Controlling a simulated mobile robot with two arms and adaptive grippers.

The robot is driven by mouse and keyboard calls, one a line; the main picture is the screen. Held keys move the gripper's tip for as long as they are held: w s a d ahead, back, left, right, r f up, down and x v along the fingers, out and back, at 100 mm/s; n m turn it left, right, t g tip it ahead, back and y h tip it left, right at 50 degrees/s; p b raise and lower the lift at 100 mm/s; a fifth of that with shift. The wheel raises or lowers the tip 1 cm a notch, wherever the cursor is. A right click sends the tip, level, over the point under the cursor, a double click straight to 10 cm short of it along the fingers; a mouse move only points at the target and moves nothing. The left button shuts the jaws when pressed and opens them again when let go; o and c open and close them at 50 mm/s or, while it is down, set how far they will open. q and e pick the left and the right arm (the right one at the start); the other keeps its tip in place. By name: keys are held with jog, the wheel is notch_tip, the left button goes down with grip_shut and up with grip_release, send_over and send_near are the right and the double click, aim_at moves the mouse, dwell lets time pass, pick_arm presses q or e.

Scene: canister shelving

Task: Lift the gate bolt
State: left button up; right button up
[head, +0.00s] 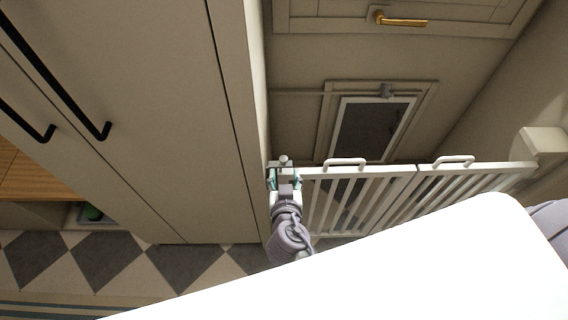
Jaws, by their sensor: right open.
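The white barred gate (405,171) stands across the passage in front of a door. A small gate bolt (283,159) with a rounded grey top shows at the gate's left end, close to the tall cabinet. My right gripper (285,176) is just below the bolt in the picture. Its two teal-tipped fingers are apart, one to each side of the bolt's line. Whether they touch the bolt cannot be told. The bolt's lower part is hidden behind my gripper. My left gripper is not in view.
Tall beige cabinets (170,100) with black handles stand close on the left. The door behind the gate has a brass handle (400,20) and a framed pet flap (372,132). Two loop handles (345,162) rise from the gate's top rail. Checkered floor (110,258) lies at lower left.

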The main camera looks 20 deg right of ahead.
jog(key=shift+v, duration=1.6)
jog(key=s+f+n+g+y, duration=0.25)
jog(key=s+f, duration=0.25)
jog(key=f, duration=0.7)
jog(key=s+f+n+g+y, duration=0.1)
jog(key=s+f+n+g, duration=0.3)
jog(key=f, duration=0.8)
jog(key=s+d+f+g, duration=0.2)
jog(key=s+d+f, duration=0.4)
jog(key=s, duration=0.6)
jog(key=s+d+f+g, duration=0.3)
jog(key=s+d+f, duration=0.2)
jog(key=s+f, duration=0.6)
jog(key=shift+s+d+f+m, duration=0.15)
jog(key=shift+s+d+m, duration=0.2)
jog(key=shift+s+m, duration=0.15)
